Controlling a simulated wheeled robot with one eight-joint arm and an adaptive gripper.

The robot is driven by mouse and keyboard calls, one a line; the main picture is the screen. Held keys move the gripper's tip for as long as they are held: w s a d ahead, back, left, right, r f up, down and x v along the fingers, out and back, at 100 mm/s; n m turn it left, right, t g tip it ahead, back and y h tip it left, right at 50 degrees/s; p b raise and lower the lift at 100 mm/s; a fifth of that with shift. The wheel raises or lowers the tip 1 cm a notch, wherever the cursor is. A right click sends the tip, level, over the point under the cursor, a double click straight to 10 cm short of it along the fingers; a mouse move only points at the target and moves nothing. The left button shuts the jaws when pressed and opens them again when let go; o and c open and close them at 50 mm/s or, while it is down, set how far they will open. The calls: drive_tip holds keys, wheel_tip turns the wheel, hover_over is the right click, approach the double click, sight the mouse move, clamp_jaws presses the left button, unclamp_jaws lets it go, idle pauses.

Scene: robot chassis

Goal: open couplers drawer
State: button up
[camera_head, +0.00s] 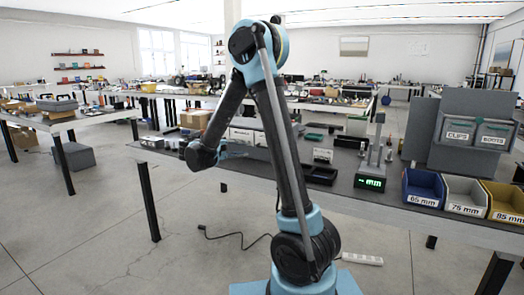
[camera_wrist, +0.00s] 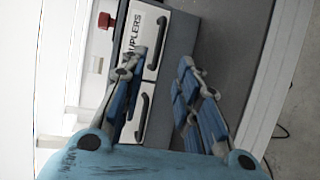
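In the wrist view the couplers drawer (camera_wrist: 136,39) has a white front, lettered "UPLERS" where it shows, and a dark bar handle (camera_wrist: 158,44). The picture is turned, so the lettering runs sideways. My gripper (camera_wrist: 163,59) is open, with its blue-padded fingers apart. The handle appears just beyond the fingertips, between them but closer to the left one. I cannot tell the depth gap, and I see no contact. The left finger hides part of the drawer front. In the head view the white drawer unit (camera_head: 241,135) is partly behind my arm, and my gripper there is mostly hidden.
A second drawer handle (camera_wrist: 144,117) lies beside the left finger. A red object (camera_wrist: 105,21) sits by the cabinet. On the bench are a green-lit display (camera_head: 371,183), blue, white and yellow bins (camera_head: 423,187), and CLIPS and BOOTS boxes (camera_head: 460,132). Open floor lies at left.

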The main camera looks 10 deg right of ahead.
drive_tip(key=x, duration=1.2)
drive_tip(key=shift+w+d+f, duration=0.1)
drive_tip(key=shift+d+f, duration=0.05)
clamp_jaws()
